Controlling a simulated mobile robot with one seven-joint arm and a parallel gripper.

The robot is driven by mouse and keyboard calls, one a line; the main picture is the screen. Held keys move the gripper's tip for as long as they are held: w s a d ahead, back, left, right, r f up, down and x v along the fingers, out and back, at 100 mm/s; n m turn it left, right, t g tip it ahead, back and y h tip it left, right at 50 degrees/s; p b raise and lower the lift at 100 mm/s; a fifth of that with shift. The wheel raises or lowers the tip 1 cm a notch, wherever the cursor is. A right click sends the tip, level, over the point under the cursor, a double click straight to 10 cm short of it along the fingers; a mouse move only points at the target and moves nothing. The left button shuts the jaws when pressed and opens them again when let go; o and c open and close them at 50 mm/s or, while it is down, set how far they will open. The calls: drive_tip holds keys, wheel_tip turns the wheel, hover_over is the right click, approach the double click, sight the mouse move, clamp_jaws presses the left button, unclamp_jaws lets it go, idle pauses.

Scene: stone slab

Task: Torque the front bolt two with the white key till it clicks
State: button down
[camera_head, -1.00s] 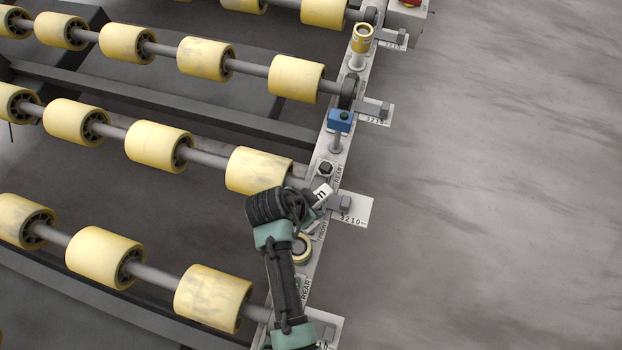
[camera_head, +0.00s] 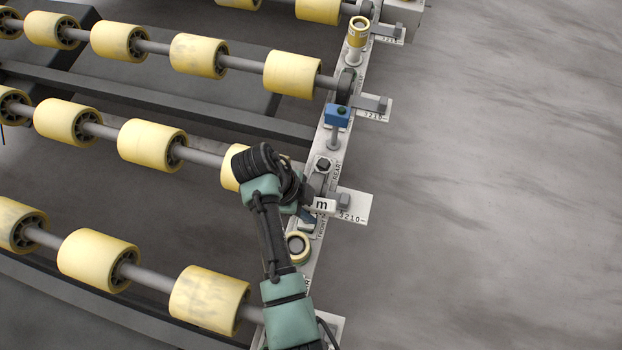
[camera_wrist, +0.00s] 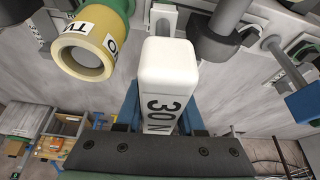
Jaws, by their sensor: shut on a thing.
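The white key (camera_wrist: 168,75) is a pale block lettered "30N" in the wrist view. Its white end, marked "m", shows in the head view (camera_head: 320,205) beside the rail. My gripper (camera_wrist: 160,118) is shut on it, with blue fingers on both sides; in the head view my gripper (camera_head: 306,203) is over the rail by the "FRONT" lettering. The front bolt there is hidden under my gripper and the key, so I cannot tell whether the key sits on it. A dark rear bolt (camera_head: 323,165) shows just beyond, by a "REAR" label.
The rail (camera_head: 306,270) carries a yellow-rimmed ring (camera_head: 299,247), a blue block on a post (camera_head: 337,116) and a yellow cylinder (camera_head: 358,32). Yellow rollers (camera_head: 153,144) lie to the left. A scale plate (camera_head: 354,207) sits close right of the key. The stone floor farther right is clear.

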sight(318, 204)
drive_tip(key=shift+r+p, duration=1.8)
drive_tip(key=shift+p, duration=0.05)
drive_tip(key=shift+r, duration=0.1)
wheel_tip(318, 204, up, 5)
drive_tip(key=p, duration=0.4)
drive_tip(key=shift+p, duration=0.4)
